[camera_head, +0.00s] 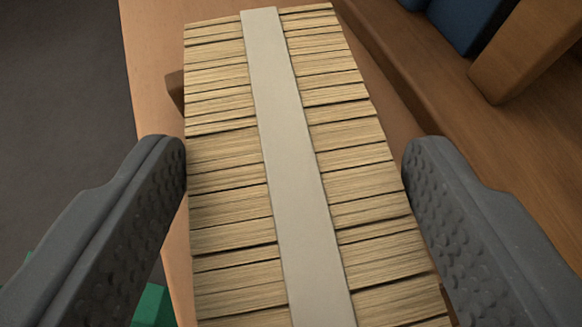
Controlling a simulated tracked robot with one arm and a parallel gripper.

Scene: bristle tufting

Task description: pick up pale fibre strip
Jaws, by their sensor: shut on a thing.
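The pale fibre strip (222,162) is a long row of straw-coloured fibre bundles with a flat grey-white band (288,160) along its middle. It runs from the top to the bottom edge of the head camera view, tilted slightly, and its near end is partly cut off. My gripper (295,165) has one dark textured finger on each side of the strip, at its left and right edges. The gripper is shut on the strip across its width. The fibres fill the space between the fingertips.
A wooden surface (152,60) lies under the strip, with a dark grey floor (60,90) to the left. A wooden ledge (420,75) with a blue object (465,22) and a wooden block (525,50) is at the upper right. Green pieces (153,305) show at the lower left.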

